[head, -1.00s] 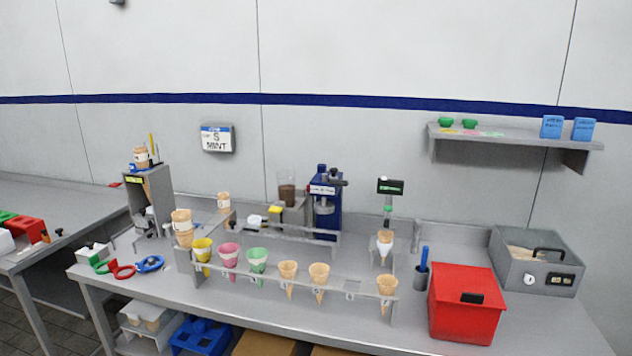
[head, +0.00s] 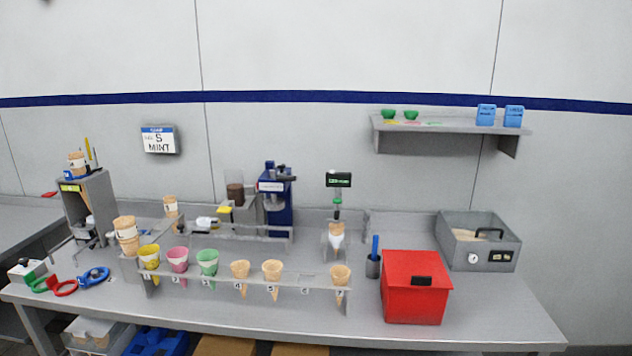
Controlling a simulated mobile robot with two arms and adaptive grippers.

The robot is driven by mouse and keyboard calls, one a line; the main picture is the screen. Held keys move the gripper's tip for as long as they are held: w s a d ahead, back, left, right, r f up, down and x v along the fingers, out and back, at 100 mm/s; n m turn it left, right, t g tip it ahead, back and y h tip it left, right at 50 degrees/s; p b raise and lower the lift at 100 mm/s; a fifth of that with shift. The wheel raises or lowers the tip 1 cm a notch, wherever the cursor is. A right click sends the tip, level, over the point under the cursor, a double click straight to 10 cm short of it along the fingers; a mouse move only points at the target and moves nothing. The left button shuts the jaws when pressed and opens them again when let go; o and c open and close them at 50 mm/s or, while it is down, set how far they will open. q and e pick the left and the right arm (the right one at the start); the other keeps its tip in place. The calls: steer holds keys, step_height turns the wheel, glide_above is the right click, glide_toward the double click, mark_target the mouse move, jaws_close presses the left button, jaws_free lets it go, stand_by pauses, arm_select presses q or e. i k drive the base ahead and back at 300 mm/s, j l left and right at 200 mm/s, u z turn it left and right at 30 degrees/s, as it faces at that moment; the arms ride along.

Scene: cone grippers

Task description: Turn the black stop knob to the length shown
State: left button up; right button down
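I cannot pick out the black stop knob with certainty. Small dark parts show at the foot of the grey stand (head: 99,195) on the left, and a black part sits on top of the blue machine (head: 279,215). A wall sign (head: 159,140) reads "5" and "MINT". A black display (head: 338,180) with small green text, too small to read, stands above a cone at the right of the middle. Neither of my grippers is in view.
A front rack (head: 222,286) holds several numbered cones; slot 6 looks empty. A red bin (head: 416,287), a blue-handled tool in a cup (head: 373,266) and a grey box (head: 478,241) stand right. Red, green and blue rings (head: 94,276) lie left. The right front bench is clear.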

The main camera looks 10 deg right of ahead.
mark_target(25, 261)
steer(key=u, duration=1.25)
steer(key=i+j+z, duration=0.1)
steer(key=z, duration=0.4)
steer(key=i+j+z, duration=0.15)
steer(key=z, duration=0.35)
steer(key=i+j, duration=0.05)
steer(key=i, duration=0.05)
